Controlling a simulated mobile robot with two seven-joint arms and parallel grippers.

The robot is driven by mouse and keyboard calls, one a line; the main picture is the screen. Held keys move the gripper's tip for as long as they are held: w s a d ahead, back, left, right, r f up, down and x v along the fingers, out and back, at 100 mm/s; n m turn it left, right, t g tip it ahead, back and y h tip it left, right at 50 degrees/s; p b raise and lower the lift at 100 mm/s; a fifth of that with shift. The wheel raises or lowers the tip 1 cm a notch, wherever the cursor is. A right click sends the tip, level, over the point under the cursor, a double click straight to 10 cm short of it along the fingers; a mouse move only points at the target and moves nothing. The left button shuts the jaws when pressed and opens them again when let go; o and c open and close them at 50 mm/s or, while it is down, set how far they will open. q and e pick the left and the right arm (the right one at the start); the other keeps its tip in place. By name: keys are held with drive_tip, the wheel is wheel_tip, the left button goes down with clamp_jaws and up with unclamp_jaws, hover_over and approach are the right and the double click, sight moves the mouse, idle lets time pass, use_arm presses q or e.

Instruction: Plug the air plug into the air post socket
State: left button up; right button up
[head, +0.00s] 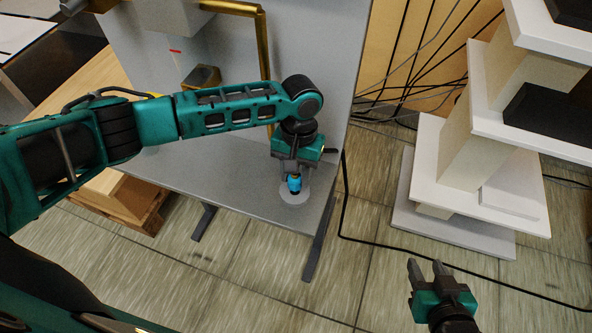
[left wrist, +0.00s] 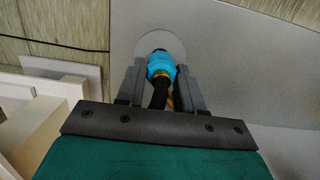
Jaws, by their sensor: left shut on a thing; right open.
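My left gripper (head: 292,172) is shut on the blue air plug (head: 294,184) above the right end of the grey bench. In the left wrist view the plug (left wrist: 160,66) sits between the two grey fingers (left wrist: 161,82), with a black hose and a brass-coloured part behind it. The plug's far end points at a pale round disc (head: 294,197) on the bench, which also shows in the left wrist view (left wrist: 174,44). The air post socket is not clearly visible; I cannot tell whether the plug touches it. My right gripper (head: 428,268) is open and empty over the floor.
The grey bench (head: 220,185) has free room left of the disc. A brass pipe (head: 263,45) and block (head: 202,77) stand by its back panel. A white stepped stand (head: 455,180) is on the right. A black cable (head: 400,247) crosses the floor.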

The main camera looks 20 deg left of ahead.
use_arm(q)
drive_tip(key=shift+p, duration=0.4)
clamp_jaws()
drive_tip(key=shift+f+b, duration=0.45)
drive_tip(key=shift+f, duration=0.55)
drive_tip(key=o, duration=1)
unclamp_jaws()
drive_tip(key=shift+o, duration=0.2)
drive_tip(key=shift+r, duration=0.15)
wheel_tip(320, 180, up, 13)
drive_tip(key=w+p, duration=0.1)
drive_tip(key=w, duration=0.1)
drive_tip(key=shift+f, duration=0.2)
